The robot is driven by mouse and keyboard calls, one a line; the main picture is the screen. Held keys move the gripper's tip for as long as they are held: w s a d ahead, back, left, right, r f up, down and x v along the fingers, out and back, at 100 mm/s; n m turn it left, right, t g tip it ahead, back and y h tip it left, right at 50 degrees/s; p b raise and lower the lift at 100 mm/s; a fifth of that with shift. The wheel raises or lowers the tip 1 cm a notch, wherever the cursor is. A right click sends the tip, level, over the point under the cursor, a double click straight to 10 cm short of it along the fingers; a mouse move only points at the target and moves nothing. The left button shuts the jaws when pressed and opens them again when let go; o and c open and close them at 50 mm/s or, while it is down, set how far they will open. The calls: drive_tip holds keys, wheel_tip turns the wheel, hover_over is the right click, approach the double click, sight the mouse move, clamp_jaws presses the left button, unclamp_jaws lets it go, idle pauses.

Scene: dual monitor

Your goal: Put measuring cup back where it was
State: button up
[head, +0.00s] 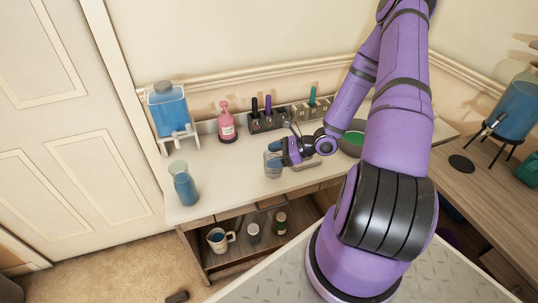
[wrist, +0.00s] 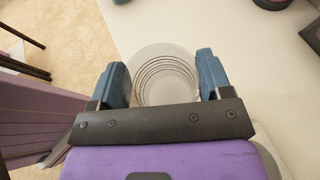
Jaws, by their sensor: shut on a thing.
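A clear glass cup, which I take to be the measuring cup (head: 272,169), is at the front part of the white counter (head: 222,170) in the head view. My gripper (head: 275,157) is shut on it from the right. In the wrist view the round, ringed cup (wrist: 166,78) sits between the two blue fingertips of my gripper (wrist: 163,72). I cannot tell whether its base touches the counter. A jug with a handle (head: 218,239) stands on the open shelf below the counter.
A blue bottle (head: 184,185) stands at the counter's left front, and a blue dispenser (head: 168,110) behind it. A pink bottle (head: 227,124) and dark holders (head: 268,122) line the back. A green bowl (head: 352,140) is right. Counter between bottle and cup is clear.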

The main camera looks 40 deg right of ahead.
sight(269, 154)
drive_tip(key=shift+w+d+f, duration=0.25)
drive_tip(key=shift+w+f, duration=0.4)
drive_tip(key=shift+w, duration=0.2)
drive_tip(key=shift+w+d+f, duration=0.25)
drive_tip(key=shift+w+f, duration=0.45)
drive_tip(key=shift+w, duration=0.15)
drive_tip(key=shift+w+d+f, duration=0.25)
drive_tip(key=shift+w+f, duration=0.4)
drive_tip(key=shift+w, duration=0.2)
drive_tip(key=shift+f, duration=0.1)
drive_tip(key=o, duration=1.3)
drive_tip(key=shift+o, duration=0.2)
